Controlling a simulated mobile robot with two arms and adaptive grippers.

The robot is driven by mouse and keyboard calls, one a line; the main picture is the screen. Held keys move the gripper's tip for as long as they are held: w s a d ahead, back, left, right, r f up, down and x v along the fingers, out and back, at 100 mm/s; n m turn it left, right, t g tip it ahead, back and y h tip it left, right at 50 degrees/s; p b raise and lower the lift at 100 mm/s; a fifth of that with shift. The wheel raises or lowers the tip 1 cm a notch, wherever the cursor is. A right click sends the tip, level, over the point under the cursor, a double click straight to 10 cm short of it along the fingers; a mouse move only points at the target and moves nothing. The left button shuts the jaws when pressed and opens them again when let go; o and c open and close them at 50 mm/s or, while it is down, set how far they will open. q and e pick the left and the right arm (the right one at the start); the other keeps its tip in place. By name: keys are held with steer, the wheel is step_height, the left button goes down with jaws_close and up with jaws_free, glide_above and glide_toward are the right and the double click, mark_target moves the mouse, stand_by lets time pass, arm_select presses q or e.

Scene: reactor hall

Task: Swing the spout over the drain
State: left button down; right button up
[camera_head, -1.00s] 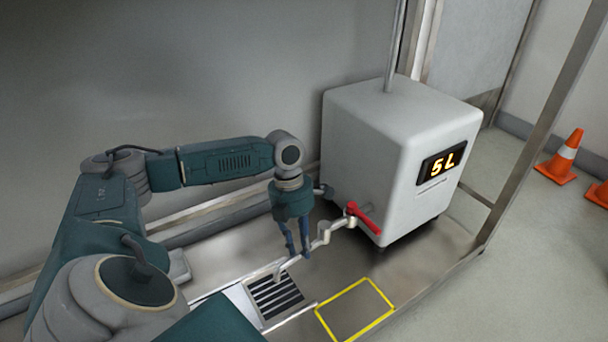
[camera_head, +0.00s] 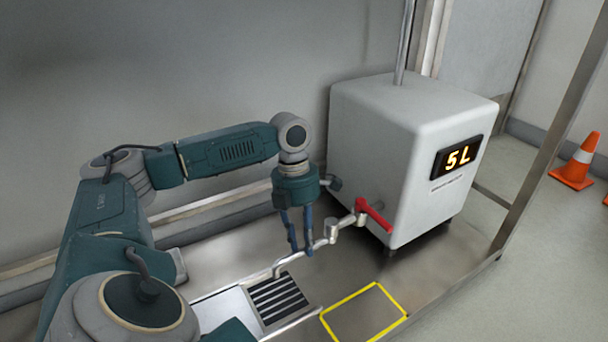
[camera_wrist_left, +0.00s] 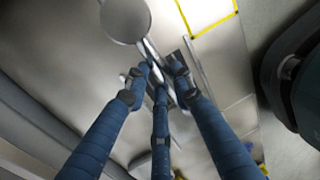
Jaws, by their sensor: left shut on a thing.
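The spout (camera_head: 318,243) is a thin metal pipe running left from a swivel joint below the red valve handle (camera_head: 374,214) on the white tank (camera_head: 385,140). Its bent end hangs over the far edge of the drain (camera_head: 279,299), a dark slotted grate in the floor. My left gripper (camera_head: 301,250) points down and is shut on the spout, partway between joint and end. In the left wrist view, my blue fingers (camera_wrist_left: 160,88) close around the pipe (camera_wrist_left: 152,53), with the round joint top above; they partly hide the grate. My right gripper is not in view.
A yellow square outline (camera_head: 364,313) marks the floor right of the drain. The tank's display (camera_head: 458,157) reads 5 L. A wall stands close behind my left arm. A metal post (camera_head: 550,130) and an orange cone (camera_head: 575,165) are at the right.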

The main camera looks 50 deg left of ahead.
arm_select(q)
steer(key=c, duration=1.5)
jaws_free()
steer(key=shift+o, duration=0.2)
steer(key=shift+r, duration=0.1)
step_height(320, 180, up, 12)
steer(key=a, duration=0.2)
steer(key=shift+w+a+f, duration=0.2)
